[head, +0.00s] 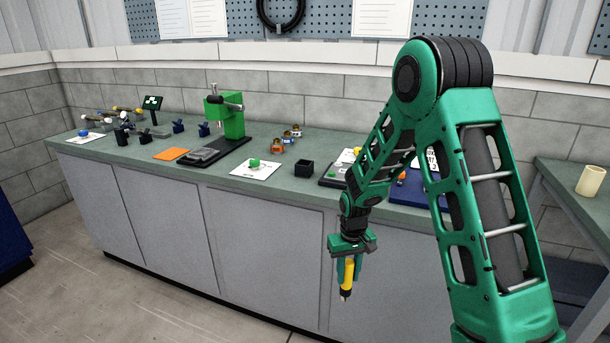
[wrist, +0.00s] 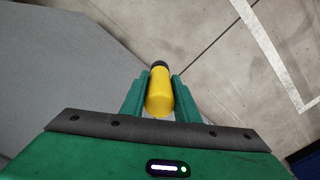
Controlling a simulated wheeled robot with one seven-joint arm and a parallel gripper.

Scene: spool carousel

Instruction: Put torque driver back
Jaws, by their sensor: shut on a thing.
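My gripper (head: 346,262) is shut on the torque driver (head: 348,276), which has a yellow body and a dark tip. In the head view it hangs tip down in front of the workbench's grey cabinet front, below the level of the benchtop. In the wrist view, the yellow driver (wrist: 160,95) sits between the two green fingers of my gripper (wrist: 160,92), its dark end pointing away. A holder for the driver cannot be made out for certain.
The green benchtop (head: 205,180) carries a green press (head: 228,118), a small black box (head: 304,170), an orange mat (head: 171,154) and several dark blocks at the left. A side table at the right holds a cream cup (head: 591,180). Open floor (head: 110,300) lies in front.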

